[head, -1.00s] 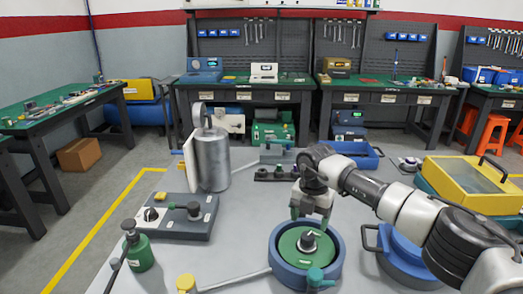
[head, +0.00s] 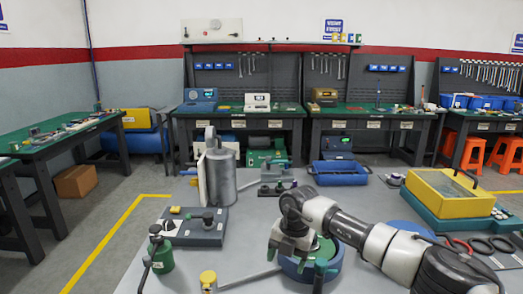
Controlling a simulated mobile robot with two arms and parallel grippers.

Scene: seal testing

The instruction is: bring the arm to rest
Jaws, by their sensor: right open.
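My right arm comes in from the lower right, with its grey links bent at the elbow. My right gripper (head: 289,252) is open and empty. It hangs in front of the blue round pot (head: 330,275) with the green inside, and covers part of it. I cannot tell whether the gripper touches the pot. My left gripper is out of view.
On the grey table stand a metal cylinder (head: 221,178), a switch box (head: 203,232), a green bottle (head: 160,255), a blue tray (head: 340,174) and a yellow case (head: 440,195). Black-handled tools (head: 490,246) lie at right. Clear tabletop lies between the switch box and the pot.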

